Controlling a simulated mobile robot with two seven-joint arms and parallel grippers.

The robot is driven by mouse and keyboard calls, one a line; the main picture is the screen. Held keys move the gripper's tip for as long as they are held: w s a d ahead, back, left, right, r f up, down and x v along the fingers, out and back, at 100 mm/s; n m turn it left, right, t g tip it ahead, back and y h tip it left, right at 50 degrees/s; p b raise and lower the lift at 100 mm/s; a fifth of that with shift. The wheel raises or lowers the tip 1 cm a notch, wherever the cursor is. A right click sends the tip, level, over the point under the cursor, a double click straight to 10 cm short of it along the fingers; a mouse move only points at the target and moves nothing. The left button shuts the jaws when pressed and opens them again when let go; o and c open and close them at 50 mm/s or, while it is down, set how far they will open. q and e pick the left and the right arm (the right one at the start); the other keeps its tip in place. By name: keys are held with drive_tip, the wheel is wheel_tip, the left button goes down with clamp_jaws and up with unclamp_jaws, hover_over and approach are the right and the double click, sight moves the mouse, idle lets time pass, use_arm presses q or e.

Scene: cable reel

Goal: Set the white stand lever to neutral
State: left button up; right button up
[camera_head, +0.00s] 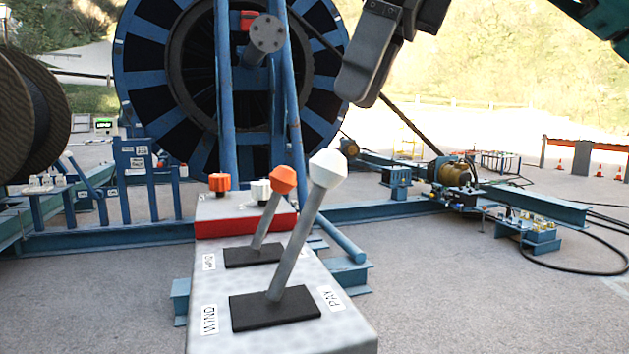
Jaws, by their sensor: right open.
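The white stand lever (327,169) has a faceted white knob on a grey rod. It rises from a black base plate (275,308) on the pale control stand (212,271). It leans to the right, toward the PAY label (331,298) and away from the WIND label (209,319). An orange-knobbed lever (283,180) behind it also leans right. My right gripper (362,78) is open at the upper right, above the white knob in the picture and apart from it. Its fingers overlap, so the gap is hard to see. My left gripper is out of view.
Blue beams and yellow machinery (455,170) lie to the right. Space around the white knob looks clear.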

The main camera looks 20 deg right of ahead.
sight(321, 188)
drive_tip(key=b+x, duration=0.1)
drive_tip(key=x, duration=0.8)
drive_tip(key=shift+s+a+f, duration=0.1)
drive_tip(key=shift+f, duration=0.3)
drive_tip(key=shift+a+f, duration=0.25)
drive_tip(key=shift+f, duration=0.35)
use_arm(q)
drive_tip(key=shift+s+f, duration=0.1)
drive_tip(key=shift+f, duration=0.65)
use_arm(e)
drive_tip(key=shift+f, duration=0.15)
drive_tip(key=c, duration=0.6)
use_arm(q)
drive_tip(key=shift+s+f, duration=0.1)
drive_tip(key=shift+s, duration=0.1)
use_arm(e)
clamp_jaws()
